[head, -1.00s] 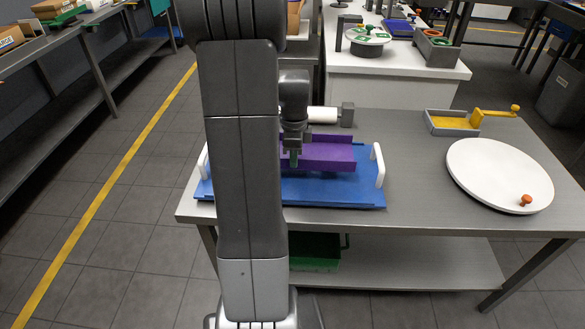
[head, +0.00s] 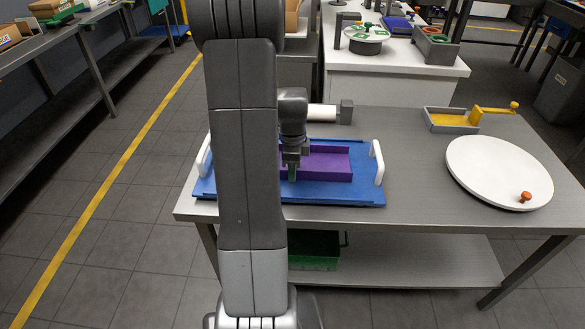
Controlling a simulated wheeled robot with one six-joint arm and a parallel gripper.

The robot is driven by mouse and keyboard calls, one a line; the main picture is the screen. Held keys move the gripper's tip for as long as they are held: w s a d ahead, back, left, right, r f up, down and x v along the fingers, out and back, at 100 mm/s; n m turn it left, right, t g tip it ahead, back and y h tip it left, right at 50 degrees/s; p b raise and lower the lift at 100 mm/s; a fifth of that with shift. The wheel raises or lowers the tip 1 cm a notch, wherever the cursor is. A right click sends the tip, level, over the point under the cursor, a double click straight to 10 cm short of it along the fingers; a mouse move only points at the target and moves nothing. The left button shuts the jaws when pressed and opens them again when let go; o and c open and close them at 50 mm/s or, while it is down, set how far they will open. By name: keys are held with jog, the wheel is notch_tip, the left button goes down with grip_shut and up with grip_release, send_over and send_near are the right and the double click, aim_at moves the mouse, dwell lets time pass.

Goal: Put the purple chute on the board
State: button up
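The purple chute (head: 328,163) is a shallow open trough. It lies level on the blue board (head: 340,193), between the board's white handles, and looks to be resting on it. My own arm hides its left end. My gripper (head: 292,172) points down at the near wall of the chute, towards its visible left part, with a greenish fingertip in front of the wall. The far finger is hidden, so I cannot see whether the fingers still pinch the wall. The board lies on the grey table, its middle left covered by my arm.
A white roll (head: 321,112) on a holder stands behind the board. To the right are a white round turntable (head: 480,185) with an orange knob (head: 526,197) and a grey tray (head: 436,122) with a yellow crank. The table between board and turntable is clear.

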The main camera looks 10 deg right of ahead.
notch_tip(320, 180, up, 12)
jog(key=p, duration=0.1)
jog(key=shift+r, duration=0.2)
dwell(0.3)
jog(key=shift+f, duration=0.1)
notch_tip(320, 180, down, 13)
jog(key=shift+r+b, duration=0.1)
jog(key=shift+b, duration=0.6)
jog(key=shift+r+p, duration=0.45)
jog(key=shift+r, duration=1.7)
jog(key=shift+f, duration=0.1)
